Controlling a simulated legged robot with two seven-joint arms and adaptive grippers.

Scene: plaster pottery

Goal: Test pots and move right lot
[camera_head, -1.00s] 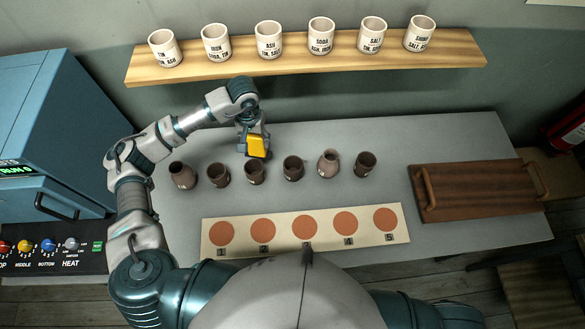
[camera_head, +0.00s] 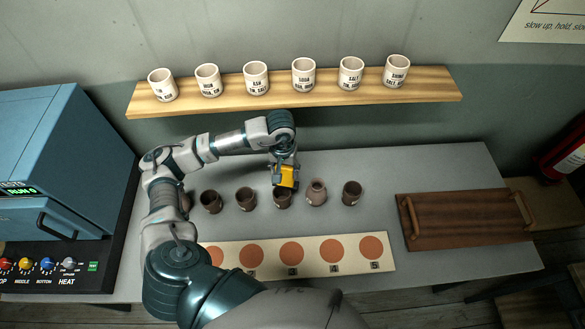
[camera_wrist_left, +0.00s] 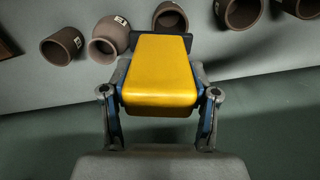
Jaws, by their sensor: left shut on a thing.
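Several brown pots stand in a row on the grey table, with the leftmost one (camera_head: 184,204) partly hidden by my arm. A dark pot (camera_head: 210,202), another dark pot (camera_head: 246,199), a lighter bulging pot (camera_head: 316,193) and a dark rightmost pot (camera_head: 352,194) stand free. My left gripper (camera_head: 285,184), with a yellow pad, is shut on the fourth pot from the left (camera_head: 283,201). In the left wrist view that pot (camera_wrist_left: 170,17) shows only its rim and upper part behind the pad. A wooden tray with two handles (camera_head: 465,232) lies empty at the right. My right gripper is out of view.
A pale board with numbered orange discs (camera_head: 305,262) lies before the pots, its left end covered by my arm. A shelf (camera_head: 430,92) holds several labelled white cups. A blue kiln (camera_head: 60,150) and a control panel (camera_head: 50,275) stand at left.

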